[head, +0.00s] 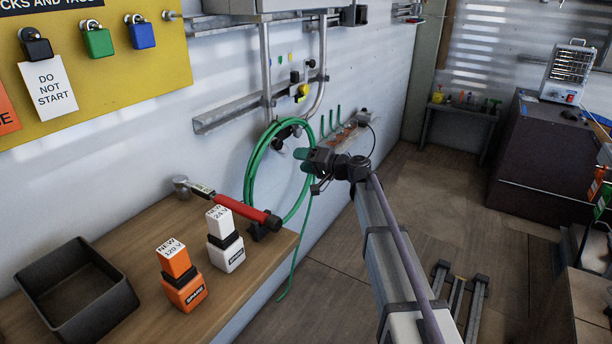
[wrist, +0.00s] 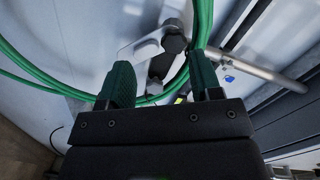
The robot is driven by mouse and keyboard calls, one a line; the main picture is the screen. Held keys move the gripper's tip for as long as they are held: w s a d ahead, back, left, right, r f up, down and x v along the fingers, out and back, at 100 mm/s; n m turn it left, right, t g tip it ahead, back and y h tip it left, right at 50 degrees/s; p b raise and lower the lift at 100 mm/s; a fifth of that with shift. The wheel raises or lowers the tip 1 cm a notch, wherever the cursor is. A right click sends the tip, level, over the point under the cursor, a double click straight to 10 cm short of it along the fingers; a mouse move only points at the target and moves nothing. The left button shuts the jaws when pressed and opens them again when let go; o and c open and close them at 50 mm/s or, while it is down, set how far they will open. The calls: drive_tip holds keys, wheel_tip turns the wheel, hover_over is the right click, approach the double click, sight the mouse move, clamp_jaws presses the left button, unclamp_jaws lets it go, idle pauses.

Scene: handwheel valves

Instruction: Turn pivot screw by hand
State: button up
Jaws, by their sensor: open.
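My gripper (head: 303,160) is in front of the wall beside the green hose coil. In the wrist view its two green fingers (wrist: 162,80) are apart with nothing held between them. Beyond the fingertips is a dark round knob or screw head (wrist: 175,38) on a pale bracket, with a dark lever-like part below it. This may be the pivot screw; I cannot tell for sure. It appears apart from the fingers. In the head view a dark fitting (head: 279,144) shows inside the hose coil, partly hidden by hose.
The green hose (head: 250,175) loops around the fitting, close to my fingers. Pipes (head: 266,70) and a rail (head: 225,114) run along the wall.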

sight(280, 145)
drive_tip(key=shift+m+t, duration=0.3)
drive_tip(key=shift+t, duration=0.3)
drive_tip(key=w+a, duration=0.2)
drive_tip(key=w+a+r, duration=0.1)
drive_tip(key=w+a, duration=0.1)
drive_tip(key=w+a+r, duration=0.1)
drive_tip(key=a, duration=0.1)
drive_tip(key=shift+w+a, duration=0.3)
drive_tip(key=shift+w, duration=0.1)
drive_tip(key=shift+s, duration=0.1)
drive_tip(key=shift+c, duration=0.3)
drive_tip(key=c, duration=0.6)
